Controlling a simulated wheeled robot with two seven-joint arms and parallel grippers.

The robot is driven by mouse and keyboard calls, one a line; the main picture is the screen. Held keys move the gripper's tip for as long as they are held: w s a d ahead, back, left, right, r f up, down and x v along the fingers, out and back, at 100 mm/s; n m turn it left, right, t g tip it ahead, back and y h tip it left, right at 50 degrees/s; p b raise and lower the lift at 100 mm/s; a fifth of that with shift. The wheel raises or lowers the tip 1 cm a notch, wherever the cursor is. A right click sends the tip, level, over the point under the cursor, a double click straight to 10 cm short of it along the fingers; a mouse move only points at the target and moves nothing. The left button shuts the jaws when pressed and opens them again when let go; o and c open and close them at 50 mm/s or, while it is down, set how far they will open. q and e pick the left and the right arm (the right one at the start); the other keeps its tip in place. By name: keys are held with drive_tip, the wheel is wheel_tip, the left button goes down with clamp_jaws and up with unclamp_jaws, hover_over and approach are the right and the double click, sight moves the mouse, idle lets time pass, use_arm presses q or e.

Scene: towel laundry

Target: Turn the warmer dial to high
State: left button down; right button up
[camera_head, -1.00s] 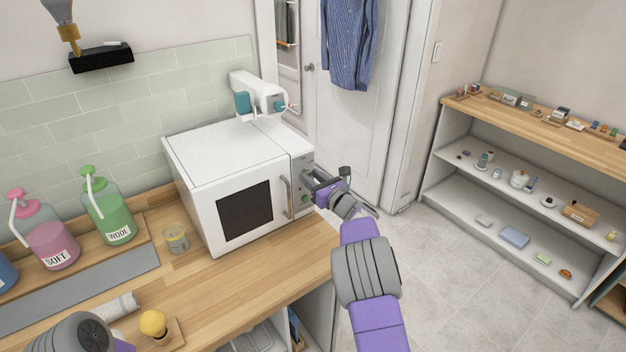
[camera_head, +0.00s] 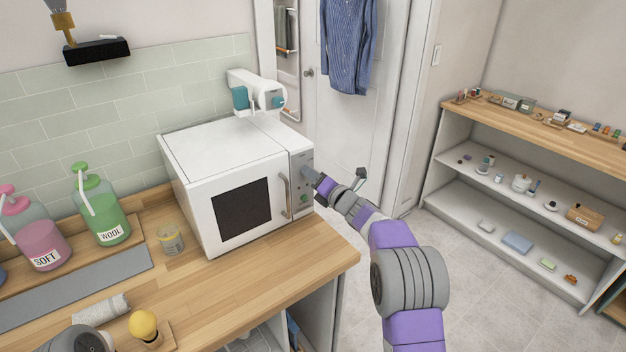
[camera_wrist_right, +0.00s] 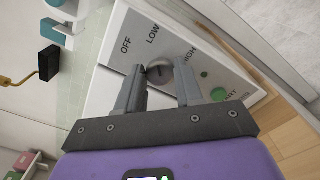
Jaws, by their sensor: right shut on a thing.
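The towel warmer (camera_head: 213,153) is a white box with a dark door window, a door handle and a grey control panel at its right front. In the right wrist view its round grey dial (camera_wrist_right: 159,73) sits on the panel, with OFF, LOW and HIGH printed around it. My right gripper (camera_wrist_right: 160,66) has one finger on each side of the dial and is shut on it. I cannot clearly tell which label the dial points to. In the head view my right gripper (camera_head: 312,177) meets the panel and hides the dial. My left gripper is out of view.
A green button (camera_wrist_right: 218,94) lies close to the right finger. Soap bottles (camera_head: 98,205), a small jar (camera_head: 171,240) and a yellow bulb (camera_head: 144,325) are on the wooden counter (camera_head: 255,280). The floor right of it is clear.

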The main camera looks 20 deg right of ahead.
drive_tip(key=shift+f+m+p, duration=0.1)
drive_tip(key=shift+m+p, duration=0.9)
drive_tip(key=shift+m, duration=5.9)
drive_tip(key=o, duration=1)
drive_tip(key=shift+s, duration=0.1)
